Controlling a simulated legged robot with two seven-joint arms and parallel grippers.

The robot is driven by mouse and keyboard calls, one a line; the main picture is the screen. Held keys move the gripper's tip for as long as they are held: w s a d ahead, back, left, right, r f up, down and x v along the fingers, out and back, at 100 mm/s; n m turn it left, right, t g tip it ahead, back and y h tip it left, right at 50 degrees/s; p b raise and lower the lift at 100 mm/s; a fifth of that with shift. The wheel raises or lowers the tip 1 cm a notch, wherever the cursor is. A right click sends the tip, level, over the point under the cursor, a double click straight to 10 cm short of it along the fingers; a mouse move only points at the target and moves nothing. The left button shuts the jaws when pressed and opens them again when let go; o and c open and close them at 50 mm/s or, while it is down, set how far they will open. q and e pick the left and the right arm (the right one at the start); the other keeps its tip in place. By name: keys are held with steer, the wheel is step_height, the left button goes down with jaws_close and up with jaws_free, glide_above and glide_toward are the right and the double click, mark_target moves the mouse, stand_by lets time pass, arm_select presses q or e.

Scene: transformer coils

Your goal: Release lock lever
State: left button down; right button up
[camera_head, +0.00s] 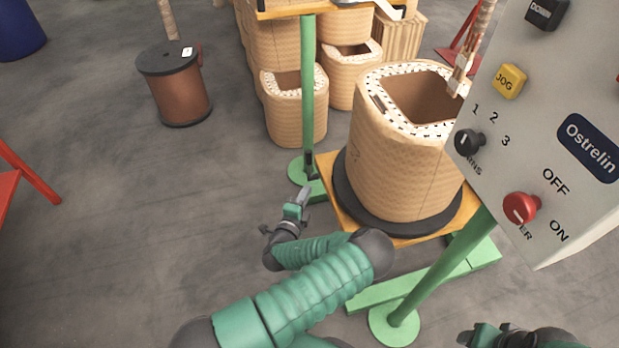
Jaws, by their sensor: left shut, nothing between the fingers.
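My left gripper (301,196) is shut and empty, beside the left foot of the green stand. A small dark part (310,165), possibly the lock lever, sits low on the green post (308,90), just above and beyond the fingertips. A small gap seems to lie between them, but contact cannot be told for sure. My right gripper (482,335) shows only partly at the bottom right edge, and its fingers cannot be made out.
A large wrapped coil (408,150) stands on a black disc (350,195) over a yellow platform (326,168). A grey control panel (560,90) fills the right side. More coils (293,110) and a brown spool (178,90) stand behind.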

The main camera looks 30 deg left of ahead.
arm_select(q)
steer(key=shift+r, duration=0.2)
steer(key=b, duration=0.5)
glide_toward(309, 166)
steer(key=w+d+r, duration=0.2)
steer(key=w, duration=0.4)
steer(key=a, duration=0.1)
steer(key=w+a+b, duration=0.1)
steer(key=shift+w+a+b, duration=0.2)
steer(key=shift+a+b, duration=0.1)
steer(key=shift+a, duration=0.1)
